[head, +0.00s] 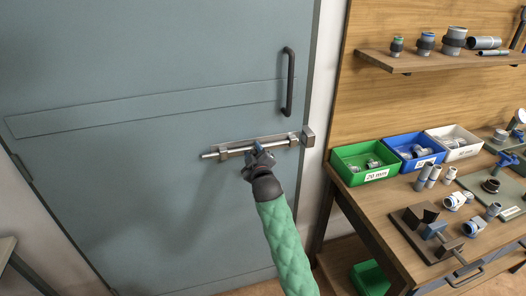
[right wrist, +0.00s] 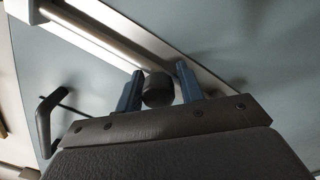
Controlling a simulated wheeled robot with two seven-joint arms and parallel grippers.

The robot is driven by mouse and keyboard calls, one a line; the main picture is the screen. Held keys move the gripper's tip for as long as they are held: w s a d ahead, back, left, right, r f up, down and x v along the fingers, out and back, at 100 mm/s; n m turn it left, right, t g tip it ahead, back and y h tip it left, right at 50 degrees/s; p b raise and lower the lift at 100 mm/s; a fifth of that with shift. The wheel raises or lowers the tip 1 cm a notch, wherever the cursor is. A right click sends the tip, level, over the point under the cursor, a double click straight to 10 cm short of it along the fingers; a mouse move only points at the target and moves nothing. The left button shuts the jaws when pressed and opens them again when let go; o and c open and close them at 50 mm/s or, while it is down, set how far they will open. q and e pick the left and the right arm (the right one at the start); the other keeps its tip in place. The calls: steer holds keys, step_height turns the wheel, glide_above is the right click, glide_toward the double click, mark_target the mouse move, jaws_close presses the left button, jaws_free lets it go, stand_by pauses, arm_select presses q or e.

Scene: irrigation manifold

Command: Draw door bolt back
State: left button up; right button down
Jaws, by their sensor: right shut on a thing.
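A grey-blue door (head: 130,70) fills the left of the head view. My right gripper (head: 259,149) is at the middle of the bolt. In the right wrist view its blue fingers (right wrist: 159,84) stand on both sides of a dark round bolt knob (right wrist: 158,91), shut on it. My left gripper is out of view.
A black door handle (head: 288,82) is above the bolt. To the right stands a workbench (head: 385,205) with green (head: 361,176), blue (head: 396,164) and white (head: 444,152) bins and pipe fittings. A shelf (head: 430,61) hangs above it. The door area left of the bolt is clear.

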steer(key=shift+a, duration=0.1)
steer(key=c, duration=1.1)
jaws_free()
steer(key=shift+a, duration=0.15)
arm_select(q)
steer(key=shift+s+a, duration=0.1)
arm_select(e)
steer(key=shift+s, duration=0.1)
steer(key=shift+s, duration=0.25)
arm_select(q)
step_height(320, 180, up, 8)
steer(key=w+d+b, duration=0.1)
steer(key=b, duration=0.1)
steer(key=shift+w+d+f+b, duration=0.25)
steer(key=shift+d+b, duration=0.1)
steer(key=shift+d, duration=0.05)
arm_select(e)
steer(key=v, duration=0.7)
